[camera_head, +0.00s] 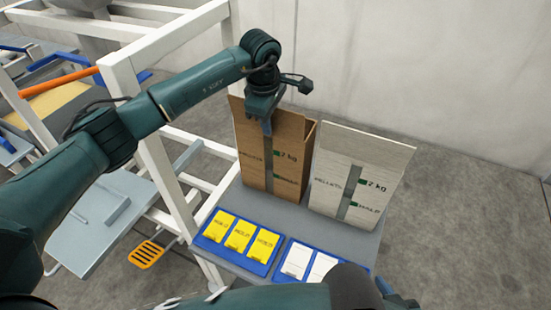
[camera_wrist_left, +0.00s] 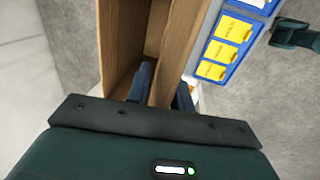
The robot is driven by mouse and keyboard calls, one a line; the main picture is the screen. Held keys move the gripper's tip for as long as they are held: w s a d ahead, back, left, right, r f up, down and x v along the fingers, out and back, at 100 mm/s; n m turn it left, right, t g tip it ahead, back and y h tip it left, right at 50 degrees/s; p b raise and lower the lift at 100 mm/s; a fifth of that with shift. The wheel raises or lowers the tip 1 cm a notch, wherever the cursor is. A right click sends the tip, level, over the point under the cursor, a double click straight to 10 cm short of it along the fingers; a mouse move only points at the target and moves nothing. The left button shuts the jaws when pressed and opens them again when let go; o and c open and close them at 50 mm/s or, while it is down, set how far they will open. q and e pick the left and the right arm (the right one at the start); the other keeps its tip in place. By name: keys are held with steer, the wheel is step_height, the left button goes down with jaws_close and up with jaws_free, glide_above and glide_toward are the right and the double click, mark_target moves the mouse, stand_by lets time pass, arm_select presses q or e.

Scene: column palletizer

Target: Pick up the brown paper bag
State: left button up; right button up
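The brown paper bag (camera_head: 259,174) stands upright at the back left of the small grey table, its top open. It also shows from above in the left wrist view (camera_wrist_left: 117,45), where I look into its mouth. My left gripper (camera_head: 267,125) is at the bag's top rim. In the left wrist view, its two fingers (camera_wrist_left: 163,91) straddle one bag wall, one finger inside the mouth and one outside. They stand apart and look open; firm contact is not visible. My right gripper (camera_head: 399,300) shows only in part at the bottom edge, and its fingers are not clear.
A white bag (camera_head: 352,180) stands close beside the brown one on the right. Blue trays with yellow packets (camera_head: 239,236) and white packets (camera_head: 297,260) lie in front on the table. A white frame (camera_head: 165,165) rises at the left. Open floor lies at the right.

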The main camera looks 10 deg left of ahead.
arm_select(q)
jaws_close()
